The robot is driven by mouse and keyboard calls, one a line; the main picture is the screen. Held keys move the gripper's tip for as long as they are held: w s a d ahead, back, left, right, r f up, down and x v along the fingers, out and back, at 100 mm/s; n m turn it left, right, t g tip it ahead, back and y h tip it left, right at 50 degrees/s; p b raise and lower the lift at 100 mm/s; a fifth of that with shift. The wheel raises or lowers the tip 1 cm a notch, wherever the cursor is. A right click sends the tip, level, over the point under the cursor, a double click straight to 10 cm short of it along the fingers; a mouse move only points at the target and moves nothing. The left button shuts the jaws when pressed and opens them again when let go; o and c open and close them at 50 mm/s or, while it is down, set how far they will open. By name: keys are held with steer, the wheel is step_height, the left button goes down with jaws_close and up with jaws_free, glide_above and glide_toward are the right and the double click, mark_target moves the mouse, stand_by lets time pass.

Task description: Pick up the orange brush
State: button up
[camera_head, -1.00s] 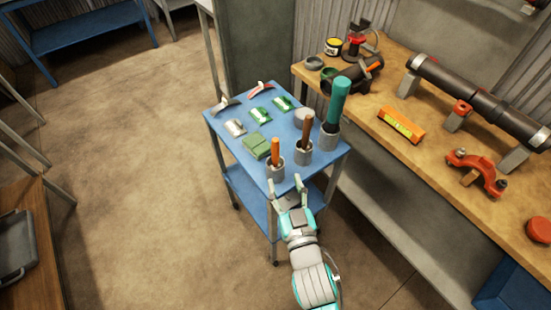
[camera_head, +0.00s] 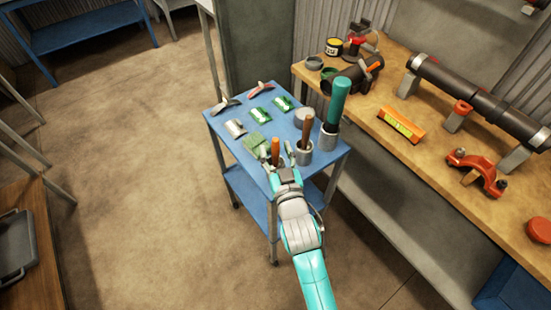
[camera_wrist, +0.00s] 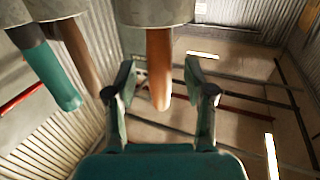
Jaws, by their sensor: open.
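The orange brush (camera_head: 275,148) stands upright in a grey cup on the blue cart, with its handle up. In the head view my gripper (camera_head: 278,160) is at that cup, one finger on each side of the handle, and hides most of the cup. In the wrist view, which is upside down, the orange handle (camera_wrist: 159,75) lies between the two spread fingers of my gripper (camera_wrist: 160,66). Gaps show on both sides of the handle, so the gripper is open and not holding it. The cup (camera_wrist: 150,12) shows at the top edge there.
A brown-handled brush (camera_head: 306,132) and a larger teal-handled brush (camera_head: 338,100) stand in cups close to the right. Green and silver packets (camera_head: 236,128) lie on the cart (camera_head: 222,150). A wooden workbench (camera_head: 385,150) stands to the right; open floor lies left.

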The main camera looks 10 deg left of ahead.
steer(key=shift+w+a, duration=0.2)
steer(key=shift+w, duration=0.2)
jaws_close()
